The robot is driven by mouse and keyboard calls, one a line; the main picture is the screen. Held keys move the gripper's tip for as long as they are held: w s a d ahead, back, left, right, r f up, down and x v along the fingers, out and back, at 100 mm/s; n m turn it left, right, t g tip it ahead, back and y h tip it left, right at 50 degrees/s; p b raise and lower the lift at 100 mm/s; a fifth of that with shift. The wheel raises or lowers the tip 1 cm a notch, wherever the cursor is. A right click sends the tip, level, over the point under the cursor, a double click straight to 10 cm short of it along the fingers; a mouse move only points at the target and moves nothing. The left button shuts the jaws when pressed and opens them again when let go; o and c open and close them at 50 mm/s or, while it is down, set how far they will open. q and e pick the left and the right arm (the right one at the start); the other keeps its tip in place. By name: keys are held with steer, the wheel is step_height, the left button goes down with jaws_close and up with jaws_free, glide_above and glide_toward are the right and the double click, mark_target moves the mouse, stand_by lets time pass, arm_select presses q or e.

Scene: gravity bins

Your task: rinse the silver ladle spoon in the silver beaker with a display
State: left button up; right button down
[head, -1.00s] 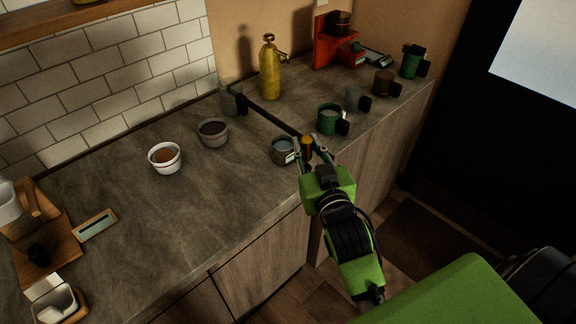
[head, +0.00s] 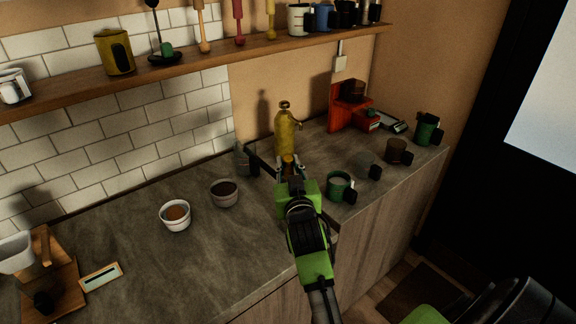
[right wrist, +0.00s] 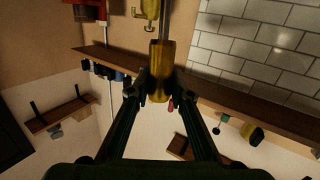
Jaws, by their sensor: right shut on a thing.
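My right gripper (head: 290,172) is shut on the brass-coloured handle of the ladle spoon, above the counter in the head view. In the right wrist view the brass handle (right wrist: 160,72) stands between the two fingers, with a thin silver shaft (right wrist: 165,20) running off the top edge. The ladle's bowl is not visible in either view. The silver beaker with a display is hidden behind my right gripper and arm in the head view.
A yellow bottle (head: 287,132) stands behind my right gripper. A green mug (head: 339,186) is close on its right, with other cups beyond. Two small bowls, one white (head: 175,215) and one grey (head: 224,192), stand to the left. A wooden shelf (head: 190,66) runs above.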

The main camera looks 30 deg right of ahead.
step_height(320, 180, down, 11)
steer(key=b, duration=0.9)
steer(key=shift+f, duration=0.15)
